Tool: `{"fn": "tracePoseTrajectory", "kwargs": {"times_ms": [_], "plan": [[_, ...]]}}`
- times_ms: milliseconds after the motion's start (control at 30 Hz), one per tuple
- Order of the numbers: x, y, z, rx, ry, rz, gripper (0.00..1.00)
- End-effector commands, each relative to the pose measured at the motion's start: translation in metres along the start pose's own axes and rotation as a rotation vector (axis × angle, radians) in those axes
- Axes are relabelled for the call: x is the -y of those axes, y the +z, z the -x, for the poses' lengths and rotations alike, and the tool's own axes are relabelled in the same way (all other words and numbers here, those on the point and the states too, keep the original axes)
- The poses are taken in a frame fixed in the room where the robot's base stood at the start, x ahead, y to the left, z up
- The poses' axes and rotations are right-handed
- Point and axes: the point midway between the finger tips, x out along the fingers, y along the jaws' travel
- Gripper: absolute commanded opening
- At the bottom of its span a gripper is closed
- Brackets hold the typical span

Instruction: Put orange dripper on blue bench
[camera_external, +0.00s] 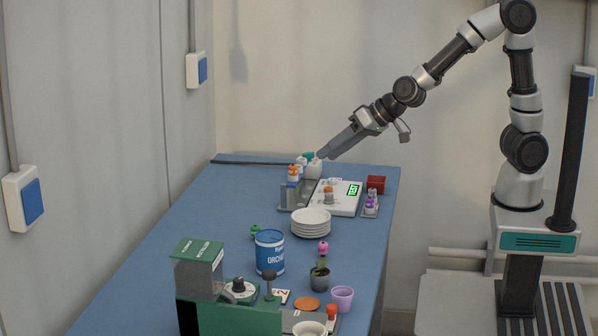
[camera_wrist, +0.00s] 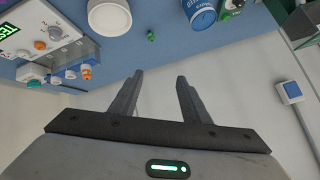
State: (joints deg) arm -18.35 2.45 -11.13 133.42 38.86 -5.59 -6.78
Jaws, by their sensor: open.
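The blue bench (camera_external: 200,225) runs along the wall; its top also shows in the wrist view (camera_wrist: 165,60). Several small things have orange tops: bottles in a grey rack (camera_external: 293,172), a small piece on the white scale (camera_external: 328,195), and one at the near end (camera_external: 331,312). I cannot tell for sure which is the orange dripper. In the wrist view, orange tops show at the rack (camera_wrist: 86,72) and on the scale (camera_wrist: 55,33). My gripper (camera_wrist: 160,76) is open and empty. It is above the bench's far end, near the white bottles (camera_external: 314,168).
White plates (camera_external: 311,222), a blue tin (camera_external: 269,252), a potted plant (camera_external: 320,276), a purple cup (camera_external: 342,298) and a green machine (camera_external: 200,265) stand on the bench. A red box (camera_external: 376,184) and purple-topped bottles (camera_external: 371,203) are at the right edge. The left side of the bench is clear.

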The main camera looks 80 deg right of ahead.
Motion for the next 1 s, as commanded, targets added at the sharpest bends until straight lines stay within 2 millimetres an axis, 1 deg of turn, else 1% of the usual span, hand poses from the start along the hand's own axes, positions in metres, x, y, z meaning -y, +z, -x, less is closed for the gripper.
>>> {"fn": "tracePoseTrajectory", "kwargs": {"times_ms": [33, 67, 100, 167, 200, 300, 400, 533, 633, 733, 1000], "plan": [[-0.01, 0.001, -0.025, -0.036, 0.062, -0.018, 0.43], [-0.017, -0.001, -0.037, -0.071, 0.101, -0.03, 0.43], [-0.029, -0.002, -0.051, -0.118, 0.157, -0.041, 0.43], [-0.049, -0.004, -0.068, -0.192, 0.246, -0.045, 0.43], [-0.062, -0.005, -0.076, -0.242, 0.306, -0.04, 0.43], [-0.092, -0.006, -0.085, -0.354, 0.437, -0.013, 0.43], [-0.112, -0.008, -0.084, -0.44, 0.531, 0.019, 0.43], [-0.124, -0.01, -0.082, -0.501, 0.592, 0.043, 0.43], [-0.132, -0.014, -0.087, -0.512, 0.605, 0.046, 0.43], [-0.142, -0.023, -0.099, -0.513, 0.607, 0.046, 0.43], [-0.173, -0.051, -0.141, -0.51, 0.604, 0.045, 0.43]]}}
